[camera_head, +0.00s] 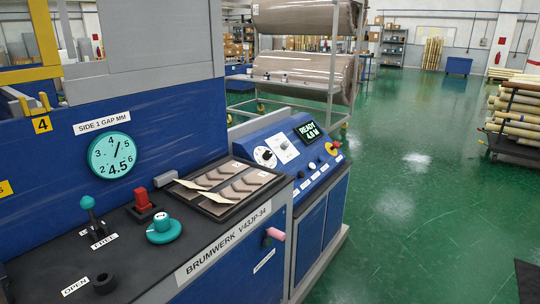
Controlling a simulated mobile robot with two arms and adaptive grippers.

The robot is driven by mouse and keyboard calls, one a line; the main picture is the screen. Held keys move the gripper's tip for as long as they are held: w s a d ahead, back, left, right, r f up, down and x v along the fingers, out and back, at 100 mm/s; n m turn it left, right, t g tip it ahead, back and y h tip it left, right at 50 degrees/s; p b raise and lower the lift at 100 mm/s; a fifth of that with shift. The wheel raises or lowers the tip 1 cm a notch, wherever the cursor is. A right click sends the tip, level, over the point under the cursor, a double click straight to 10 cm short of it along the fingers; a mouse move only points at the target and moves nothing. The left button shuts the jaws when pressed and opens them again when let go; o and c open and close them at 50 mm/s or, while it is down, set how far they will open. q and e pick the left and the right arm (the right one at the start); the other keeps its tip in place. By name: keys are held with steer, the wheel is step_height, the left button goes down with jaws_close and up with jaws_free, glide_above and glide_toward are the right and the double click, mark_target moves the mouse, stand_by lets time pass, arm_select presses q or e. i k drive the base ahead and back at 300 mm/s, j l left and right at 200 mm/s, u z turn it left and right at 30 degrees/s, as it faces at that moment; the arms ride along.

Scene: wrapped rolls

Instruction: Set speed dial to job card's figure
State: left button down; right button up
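The sloped blue console (318,174) stands at the right end of the machine. On it is a round white dial with a dark knob (265,156), which may be the speed dial; its setting is too small to read. A small white card (285,146) lies just right of it, perhaps the job card, its print unreadable. Neither of my grippers is in view.
A dark tray (231,208) with patterned samples lies on the machine top, left of the console. Green floor at right is mostly clear.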

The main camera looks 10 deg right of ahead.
mark_target(267, 155)
steer(key=u, duration=2.65)
steer(key=z, duration=3.1)
steer(key=i+l+u, duration=0.2)
steer(key=i+l, duration=0.3)
steer(key=i, duration=0.25)
steer(key=i+l+u, duration=0.15)
steer(key=i+l, duration=0.5)
